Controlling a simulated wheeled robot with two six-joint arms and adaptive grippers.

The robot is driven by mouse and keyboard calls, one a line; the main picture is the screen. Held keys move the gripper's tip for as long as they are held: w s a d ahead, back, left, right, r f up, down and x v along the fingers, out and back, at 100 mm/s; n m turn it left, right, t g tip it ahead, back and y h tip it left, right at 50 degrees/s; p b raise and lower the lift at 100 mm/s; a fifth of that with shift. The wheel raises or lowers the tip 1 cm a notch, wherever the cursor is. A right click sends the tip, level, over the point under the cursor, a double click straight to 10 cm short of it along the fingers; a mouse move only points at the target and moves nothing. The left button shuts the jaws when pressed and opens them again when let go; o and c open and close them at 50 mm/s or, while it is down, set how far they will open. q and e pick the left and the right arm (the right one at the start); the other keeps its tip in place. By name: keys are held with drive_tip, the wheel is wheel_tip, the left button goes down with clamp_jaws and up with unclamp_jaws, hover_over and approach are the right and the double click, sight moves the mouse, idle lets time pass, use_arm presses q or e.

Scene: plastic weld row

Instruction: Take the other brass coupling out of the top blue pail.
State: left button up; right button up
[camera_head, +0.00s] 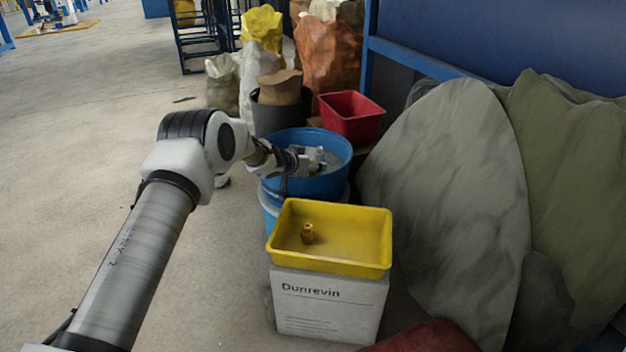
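The top blue pail (325,188) stands on another blue pail (268,207), behind the yellow tray. My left arm comes in from the left, and my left gripper (318,160) is at the mouth of the top pail, inside its rim. The fingers are small and partly covered by the wrist, so I cannot tell whether they are open or hold anything. I cannot make out a coupling in the pail. One brass coupling (308,234) stands upright in the yellow tray (345,262), left of its middle. My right gripper is not in view.
The tray rests on a white "Dunrevin" box (328,308). A red bin (350,118) and a dark bin with a brown sack (281,90) stand behind the pail. Large grey and green sacks (455,200) crowd the right. The floor at left is open.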

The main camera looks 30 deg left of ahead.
use_arm(q)
drive_tip(key=shift+w+r, duration=0.1)
clamp_jaws()
